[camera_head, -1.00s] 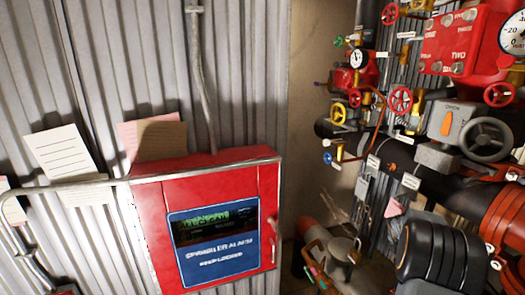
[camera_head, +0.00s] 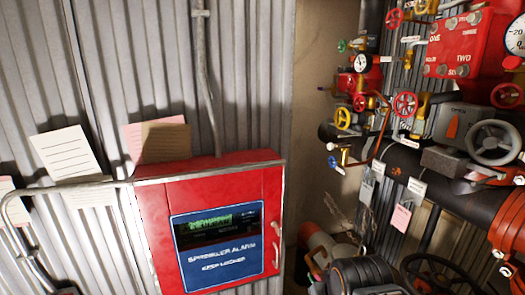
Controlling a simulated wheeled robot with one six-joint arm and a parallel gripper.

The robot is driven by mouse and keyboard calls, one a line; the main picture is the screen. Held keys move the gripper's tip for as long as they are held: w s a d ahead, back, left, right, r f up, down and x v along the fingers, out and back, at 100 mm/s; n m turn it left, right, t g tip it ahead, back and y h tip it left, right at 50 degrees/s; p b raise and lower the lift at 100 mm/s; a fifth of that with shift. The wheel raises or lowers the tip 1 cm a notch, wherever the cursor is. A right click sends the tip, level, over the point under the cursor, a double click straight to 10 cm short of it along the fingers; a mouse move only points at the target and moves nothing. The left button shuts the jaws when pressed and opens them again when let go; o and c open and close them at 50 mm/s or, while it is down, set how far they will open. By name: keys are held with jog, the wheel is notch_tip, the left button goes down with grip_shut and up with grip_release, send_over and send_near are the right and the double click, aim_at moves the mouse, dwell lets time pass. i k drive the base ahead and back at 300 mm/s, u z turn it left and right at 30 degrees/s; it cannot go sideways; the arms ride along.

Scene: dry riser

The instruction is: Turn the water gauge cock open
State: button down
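I cannot tell for certain which fitting is the water gauge cock. A small white-faced gauge (camera_head: 362,62) sits on the red valve body at upper right, with a small green handwheel (camera_head: 342,46) beside it. Below the small gauge are a yellow handwheel (camera_head: 342,118) and a blue-handled brass cock (camera_head: 334,161). The handle positions are too small to read. My gripper is not in view.
A red sprinkler alarm cabinet (camera_head: 160,215) hangs on the corrugated wall at centre left. Black pipework (camera_head: 402,160), a grey handwheel (camera_head: 493,142) and several red handwheels crowd the right. A black ribbed object (camera_head: 362,275) fills part of the bottom, right of centre.

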aim_at(520, 94)
jog(key=u, duration=1.5)
jog(key=k, duration=0.5)
jog(key=z, duration=0.9)
